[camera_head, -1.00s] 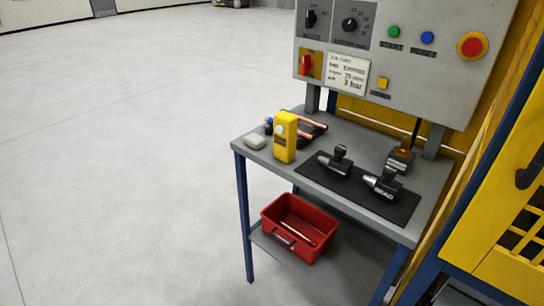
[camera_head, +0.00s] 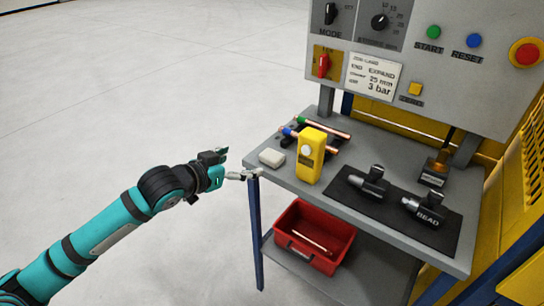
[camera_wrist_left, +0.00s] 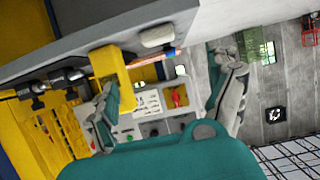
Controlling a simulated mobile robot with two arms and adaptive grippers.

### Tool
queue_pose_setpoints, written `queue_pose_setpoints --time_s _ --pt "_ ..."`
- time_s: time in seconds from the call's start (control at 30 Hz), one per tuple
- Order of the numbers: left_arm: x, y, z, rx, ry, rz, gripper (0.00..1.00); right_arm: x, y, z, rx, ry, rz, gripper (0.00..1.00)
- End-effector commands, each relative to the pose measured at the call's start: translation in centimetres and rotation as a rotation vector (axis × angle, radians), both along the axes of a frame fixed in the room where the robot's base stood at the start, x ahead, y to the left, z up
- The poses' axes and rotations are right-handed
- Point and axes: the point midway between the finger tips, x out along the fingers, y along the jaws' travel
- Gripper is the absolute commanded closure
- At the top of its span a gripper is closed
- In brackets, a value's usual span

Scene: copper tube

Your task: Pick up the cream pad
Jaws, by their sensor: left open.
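The cream pad (camera_head: 271,157) is a small pale block with rounded edges. It lies on the left corner of the grey table top, left of the yellow device. It also shows in the left wrist view (camera_wrist_left: 157,37), near the table edge. My left gripper (camera_head: 250,174) is at the table's left edge, just left of and short of the pad. In the wrist view the two fingers (camera_wrist_left: 168,85) stand wide apart with nothing between them, and the pad shows beyond them. My right gripper is not in view.
A yellow device (camera_head: 310,158) stands upright right of the pad. Copper tubes (camera_head: 326,129) lie behind it. A black mat (camera_head: 385,207) holds two dark tools. A red bin (camera_head: 312,236) sits on the lower shelf. The floor left of the table (camera_head: 243,160) is clear.

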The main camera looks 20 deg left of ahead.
Motion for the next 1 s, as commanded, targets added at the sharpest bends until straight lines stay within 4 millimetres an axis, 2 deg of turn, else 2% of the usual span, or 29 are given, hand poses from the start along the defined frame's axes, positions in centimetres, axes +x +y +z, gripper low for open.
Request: queue_pose_setpoints --time_s 0.1,0.3,0.63,0.77,1.0 --pt "2.5 -0.9 -0.7 -0.003 -0.002 0.002 0.11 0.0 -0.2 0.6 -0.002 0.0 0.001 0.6" --pt "5.9 -2.2 -2.4 0.0 -0.002 0.001 0.11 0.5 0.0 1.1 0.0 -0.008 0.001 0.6" --pt "8.3 -3.0 -3.6 0.001 -0.002 0.001 0.11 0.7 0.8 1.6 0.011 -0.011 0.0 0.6" --pt "9.9 -3.8 -4.6 0.0 -0.002 0.001 0.11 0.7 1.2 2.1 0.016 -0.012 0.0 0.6" --pt "11.8 -4.4 -5.7 0.004 -0.003 0.0 0.11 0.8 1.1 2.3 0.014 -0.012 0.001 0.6"
